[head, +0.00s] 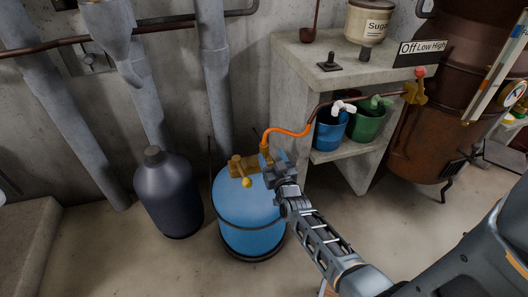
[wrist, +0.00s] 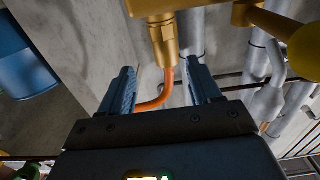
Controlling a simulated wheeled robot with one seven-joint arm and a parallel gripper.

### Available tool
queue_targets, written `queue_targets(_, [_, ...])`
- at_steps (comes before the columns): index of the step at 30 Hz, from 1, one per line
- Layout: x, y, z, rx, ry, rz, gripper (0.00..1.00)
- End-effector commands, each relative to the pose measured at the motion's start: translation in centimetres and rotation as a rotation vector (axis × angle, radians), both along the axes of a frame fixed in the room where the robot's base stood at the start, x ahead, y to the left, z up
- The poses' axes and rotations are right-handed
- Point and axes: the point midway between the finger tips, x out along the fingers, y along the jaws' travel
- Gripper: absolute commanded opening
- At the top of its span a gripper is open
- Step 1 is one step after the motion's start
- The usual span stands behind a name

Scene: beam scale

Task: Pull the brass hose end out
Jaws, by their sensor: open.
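The brass hose end (wrist: 163,42) sits in the brass valve block (wrist: 150,5) at the top of the wrist view. The orange hose (wrist: 168,85) runs from it and bends left. In the head view the brass valve (head: 240,166) is on top of the blue tank (head: 250,212), and the orange hose (head: 292,133) leaves it toward the right. My gripper (wrist: 160,70) is open, its fingers apart on either side of the hose line, with the tips just short of the brass end. In the head view my gripper (head: 275,165) is right beside the valve and partly hides it.
A yellow valve handle (head: 246,183) sticks out from the valve. A dark bottle (head: 168,195) stands left of the tank. A concrete shelf (head: 305,85) with blue (head: 328,132) and green (head: 368,122) buckets is at right. Grey pipes (head: 213,70) run along the wall behind.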

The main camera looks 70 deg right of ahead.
Motion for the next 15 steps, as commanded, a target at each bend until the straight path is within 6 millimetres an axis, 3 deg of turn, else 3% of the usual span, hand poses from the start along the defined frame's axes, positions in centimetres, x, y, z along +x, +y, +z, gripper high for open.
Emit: queue_targets(15, [4.5,-4.0,-0.3,0.001,0.001,0.001,0.63])
